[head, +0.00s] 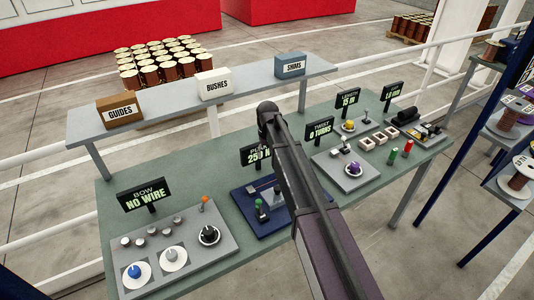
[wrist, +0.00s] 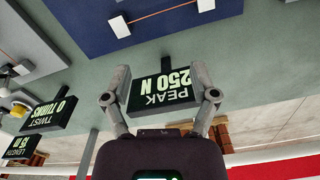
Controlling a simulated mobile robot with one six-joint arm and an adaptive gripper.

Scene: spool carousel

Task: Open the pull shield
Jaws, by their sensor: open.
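The pull station is a blue base plate (head: 243,211) on the green bench, with a green-topped lever (head: 260,210). My arm covers its right part in the head view. The plate also shows at the top of the wrist view (wrist: 97,37), where an orange wire (wrist: 165,17) runs between two white blocks. I cannot clearly make out a shield. A black sign reading PEAK 250 N (wrist: 163,88) is upside down in the wrist view. My gripper (wrist: 158,71) is open and empty, its fingers on either side of that sign in the picture; contact cannot be told.
Other signs stand along the bench: BOW (head: 149,195), TWIST (head: 319,130) and LENGTH (head: 347,98). A raised grey shelf (head: 165,108) behind holds labelled boxes. A grey panel with knobs (head: 180,252) lies left; another panel (head: 345,169) lies right.

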